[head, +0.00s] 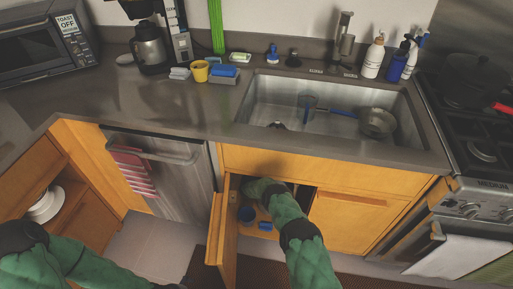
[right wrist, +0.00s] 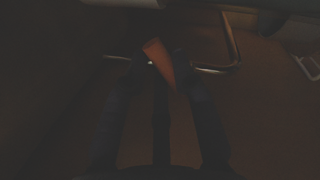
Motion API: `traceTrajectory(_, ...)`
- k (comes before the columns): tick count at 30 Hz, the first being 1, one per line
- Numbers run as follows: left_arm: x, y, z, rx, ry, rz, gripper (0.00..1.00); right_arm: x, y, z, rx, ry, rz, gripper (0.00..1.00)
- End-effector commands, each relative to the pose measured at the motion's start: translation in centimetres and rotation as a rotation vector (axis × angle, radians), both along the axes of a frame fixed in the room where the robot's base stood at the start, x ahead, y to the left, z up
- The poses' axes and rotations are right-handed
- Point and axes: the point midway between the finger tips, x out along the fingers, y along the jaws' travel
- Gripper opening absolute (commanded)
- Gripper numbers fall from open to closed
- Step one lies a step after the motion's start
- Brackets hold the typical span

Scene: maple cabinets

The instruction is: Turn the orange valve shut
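The orange valve handle (right wrist: 160,62) shows in the right wrist view, tilted, in front of a thin metal pipe (right wrist: 205,70) in the dark cabinet. My right gripper (right wrist: 160,60) has its two dark fingers spread on either side of the handle, with the handle between the fingertips. Firm contact is hard to tell in the dim light. In the head view my right arm reaches into the open cabinet under the sink, and the gripper and valve are hidden there. My left arm crosses the lower left corner; its gripper is outside the frame.
The open cabinet door (head: 222,235) stands just left of my right arm. A blue cup (head: 246,213) and another small blue item (head: 265,226) are inside the cabinet. The sink (head: 335,112) is above. A dishwasher (head: 165,170) is to the left, a stove (head: 475,150) to the right.

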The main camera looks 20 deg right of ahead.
Motion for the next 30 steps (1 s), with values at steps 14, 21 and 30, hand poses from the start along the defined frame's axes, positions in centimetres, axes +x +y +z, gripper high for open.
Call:
traceTrajectory(14, 0.0, 0.0, -0.01, 0.0, 0.0, 0.0, 1.0, -0.26, -0.33, -0.88, 0.185, -0.137, 0.0, 0.0)
traceTrajectory(21, 0.0, 0.0, -0.01, 0.0, 0.0, 0.0, 1.0, -0.3, -0.34, -0.99, 0.201, -0.148, 0.001, 0.0)
traceTrajectory(30, 0.0, 0.0, -0.01, 0.0, 0.0, 0.0, 1.0, -0.29, -0.34, -0.97, 0.2, -0.147, 0.0, 0.51)
